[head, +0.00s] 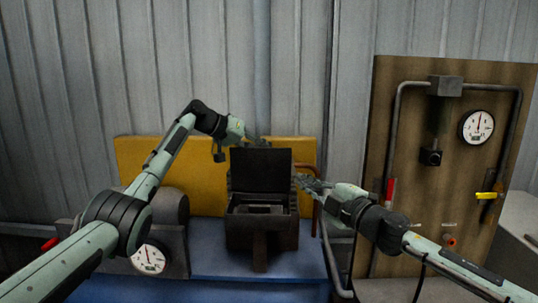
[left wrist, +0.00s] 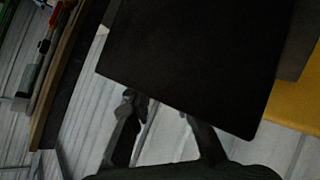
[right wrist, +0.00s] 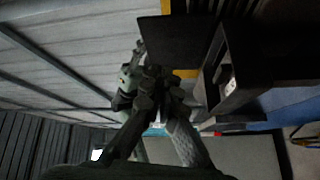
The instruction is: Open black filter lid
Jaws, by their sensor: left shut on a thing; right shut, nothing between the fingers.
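The black filter lid (head: 261,168) stands raised and nearly upright at the back of the dark filter box (head: 262,232), whose inside shows. My left gripper (head: 256,143) is at the lid's top edge and is shut on it; in the left wrist view the lid (left wrist: 200,60) is a broad dark panel reaching the fingers (left wrist: 160,112). My right gripper (head: 303,181) is shut and empty beside the lid's right edge. In the right wrist view its fingers (right wrist: 158,80) overlap the lid (right wrist: 182,42); I cannot tell whether they touch it.
The box stands on a blue bench (head: 205,258) before a yellow panel (head: 208,170). A grey housing with a gauge (head: 149,260) is at left. A brown board (head: 440,160) with pipes, a gauge and a yellow handle stands at right. A reddish pipe runs right of the box.

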